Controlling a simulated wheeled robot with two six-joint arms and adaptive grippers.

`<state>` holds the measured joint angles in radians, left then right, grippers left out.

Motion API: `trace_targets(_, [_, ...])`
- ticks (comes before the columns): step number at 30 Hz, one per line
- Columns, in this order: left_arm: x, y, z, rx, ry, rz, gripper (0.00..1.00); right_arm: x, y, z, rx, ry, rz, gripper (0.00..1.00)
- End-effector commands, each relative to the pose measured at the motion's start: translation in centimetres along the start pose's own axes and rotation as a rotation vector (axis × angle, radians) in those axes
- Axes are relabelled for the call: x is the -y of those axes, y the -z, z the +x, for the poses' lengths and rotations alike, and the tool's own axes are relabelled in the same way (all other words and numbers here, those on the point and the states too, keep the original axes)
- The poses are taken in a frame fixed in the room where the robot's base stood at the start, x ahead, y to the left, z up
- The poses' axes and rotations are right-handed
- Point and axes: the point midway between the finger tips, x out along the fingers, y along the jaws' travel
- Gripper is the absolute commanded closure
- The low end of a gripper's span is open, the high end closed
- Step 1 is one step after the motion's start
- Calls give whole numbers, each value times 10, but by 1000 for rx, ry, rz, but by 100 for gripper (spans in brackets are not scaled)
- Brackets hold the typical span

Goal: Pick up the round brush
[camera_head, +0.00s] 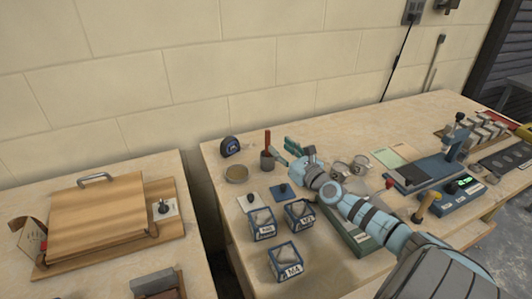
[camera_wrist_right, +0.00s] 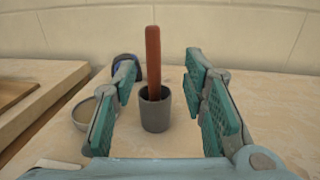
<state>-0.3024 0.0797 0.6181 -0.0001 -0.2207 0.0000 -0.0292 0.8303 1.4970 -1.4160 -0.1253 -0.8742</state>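The round brush (camera_head: 267,140) appears as an upright red-brown handle standing in a small dark grey cup (camera_head: 267,161). Its bristle end is hidden inside the cup. In the right wrist view the handle (camera_wrist_right: 153,55) rises from the cup (camera_wrist_right: 155,112), between the two green finger pads and ahead of the palm. My right gripper (camera_head: 291,148) is open and empty, just right of the cup in the head view. It also shows open in the wrist view (camera_wrist_right: 160,88). My left gripper is not in view.
A shallow bowl (camera_head: 237,174) and a tape measure (camera_head: 229,147) are left of the cup. Several blue-framed cubes (camera_head: 284,262) stand nearer the front. Two small round tins (camera_head: 340,171) sit behind my right arm. The wall (camera_head: 275,75) is close behind the table.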

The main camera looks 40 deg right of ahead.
Motion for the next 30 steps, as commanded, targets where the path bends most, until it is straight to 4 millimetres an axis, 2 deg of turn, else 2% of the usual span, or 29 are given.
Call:
trace_targets(7, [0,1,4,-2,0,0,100,-6,-1,38,3,-1,5,61])
trace_targets(12, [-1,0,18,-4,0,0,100,-10,2,68,2,-2,2,61])
trace_targets(19, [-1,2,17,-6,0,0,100,-11,-1,73,0,-5,0,61])
trace_targets(27, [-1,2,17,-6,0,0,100,-10,-1,73,0,-4,0,100])
trace_targets(30, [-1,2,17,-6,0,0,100,-10,-1,73,0,-4,0,100])
